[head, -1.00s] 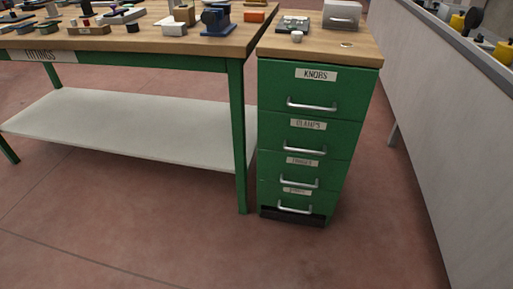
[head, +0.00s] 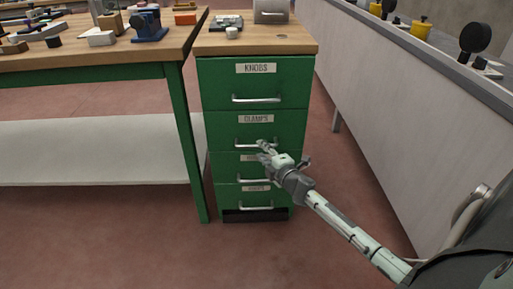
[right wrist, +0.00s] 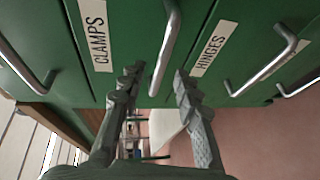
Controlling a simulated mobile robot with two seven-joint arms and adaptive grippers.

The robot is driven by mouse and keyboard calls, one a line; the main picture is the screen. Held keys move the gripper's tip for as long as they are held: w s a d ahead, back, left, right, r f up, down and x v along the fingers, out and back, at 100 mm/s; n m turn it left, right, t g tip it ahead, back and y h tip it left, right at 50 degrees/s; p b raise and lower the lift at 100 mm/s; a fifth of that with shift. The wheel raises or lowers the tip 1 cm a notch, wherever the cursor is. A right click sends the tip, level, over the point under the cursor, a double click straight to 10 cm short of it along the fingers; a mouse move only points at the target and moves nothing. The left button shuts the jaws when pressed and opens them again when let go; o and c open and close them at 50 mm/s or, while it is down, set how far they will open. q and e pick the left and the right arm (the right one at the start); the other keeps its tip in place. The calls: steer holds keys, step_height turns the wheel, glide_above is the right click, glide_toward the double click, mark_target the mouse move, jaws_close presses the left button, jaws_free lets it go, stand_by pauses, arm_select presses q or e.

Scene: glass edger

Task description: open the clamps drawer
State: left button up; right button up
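The clamps drawer (head: 225,130) is the second from the top in a green cabinet, shut flush, with a CLAMPS label (head: 256,118) and a silver bar handle (head: 240,146). My right gripper (head: 264,149) is in front of the cabinet, near the right end of this handle. In the right wrist view the right gripper (right wrist: 154,84) is open, and the clamps handle (right wrist: 168,45) appears between its fingertips. I cannot tell whether they touch it. The CLAMPS label (right wrist: 97,35) also shows there. My left gripper is not in view.
The knobs drawer (head: 220,83) is above; the hinges drawer (right wrist: 235,30) is directly below, with another drawer under it. A workbench (head: 110,70) with several parts stands left. A long grey-sided counter (head: 370,100) runs along the right, with floor between it and the cabinet.

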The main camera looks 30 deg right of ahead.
mark_target(257, 146)
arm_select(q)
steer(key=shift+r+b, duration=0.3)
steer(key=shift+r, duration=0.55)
arm_select(e)
steer(key=shift+x, duration=2.3)
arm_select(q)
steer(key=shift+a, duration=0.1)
arm_select(e)
steer(key=shift+c, duration=0.2)
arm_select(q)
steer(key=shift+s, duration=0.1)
arm_select(e)
jaws_close()
